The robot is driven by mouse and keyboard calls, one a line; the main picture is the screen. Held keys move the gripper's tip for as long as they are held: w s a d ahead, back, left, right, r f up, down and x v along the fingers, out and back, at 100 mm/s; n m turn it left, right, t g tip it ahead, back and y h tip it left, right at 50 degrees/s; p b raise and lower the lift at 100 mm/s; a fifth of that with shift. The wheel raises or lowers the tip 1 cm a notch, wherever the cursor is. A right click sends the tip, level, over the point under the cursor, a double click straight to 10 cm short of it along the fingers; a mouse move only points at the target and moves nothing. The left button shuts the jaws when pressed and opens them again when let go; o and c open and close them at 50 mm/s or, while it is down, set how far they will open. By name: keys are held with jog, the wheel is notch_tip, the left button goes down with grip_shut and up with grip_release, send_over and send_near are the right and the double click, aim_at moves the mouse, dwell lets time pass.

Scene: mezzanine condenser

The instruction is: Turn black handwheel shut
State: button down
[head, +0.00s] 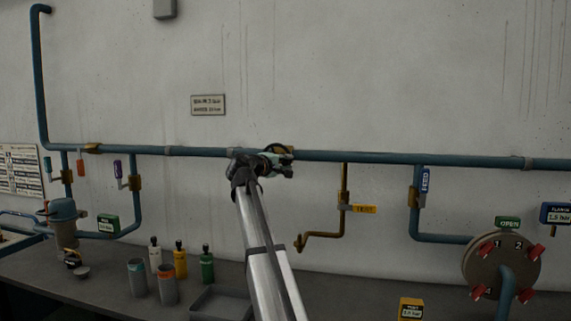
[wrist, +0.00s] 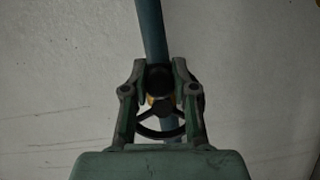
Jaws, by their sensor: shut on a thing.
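The black handwheel (wrist: 160,132) shows in the wrist view as a spoked ring between the two fingers of my gripper (wrist: 160,75). It sits by a brass valve body on the blue pipe (wrist: 150,25), and part of its rim is hidden by the fingers. My gripper is shut on the handwheel. In the head view my gripper (head: 285,165) is at the horizontal blue pipe (head: 400,158), and a bit of the dark handwheel (head: 277,148) shows above it. The rest of the wheel is hidden there.
A round flange (head: 487,265) with red knobs is at lower right. Bottles, cups and a grey tray (head: 220,305) stand on the bench (head: 120,290). The wall above the pipe is mostly clear.

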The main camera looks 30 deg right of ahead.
jog(key=shift+f+m+y, duration=0.3)
jog(key=shift+m, duration=0.3)
jog(key=c, duration=0.9)
grip_release()
jog(key=shift+f, duration=0.1)
jog(key=shift+a, duration=0.1)
jog(key=v, duration=1.2)
jog(key=shift+w, duration=0.1)
